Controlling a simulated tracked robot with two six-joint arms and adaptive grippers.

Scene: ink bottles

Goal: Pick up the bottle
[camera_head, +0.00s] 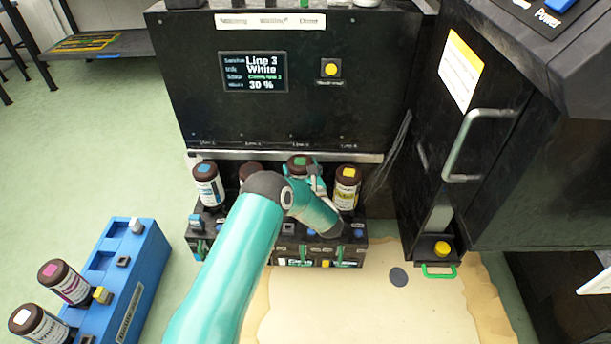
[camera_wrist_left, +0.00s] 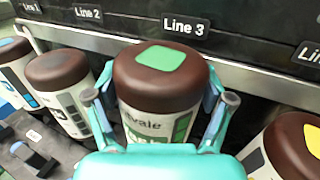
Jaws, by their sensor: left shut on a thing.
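A bottle with a dark brown cap and a green square on top (camera_head: 299,161) stands in the third place of the black rack, under the Line 3 label. It fills the middle of the left wrist view (camera_wrist_left: 160,75), where its pale label shows green marks. My left gripper (camera_wrist_left: 160,112) has one finger on each side of this bottle and is shut on it. In the head view my teal left arm hides most of the gripper and the lower part of the bottle.
A blue-marked bottle (camera_head: 207,185), a brown-capped bottle (camera_head: 250,172) and a yellow-marked bottle (camera_head: 346,188) stand close beside it. The black machine (camera_head: 290,110) rises behind. A blue crate (camera_head: 140,262) with two bottles is at left.

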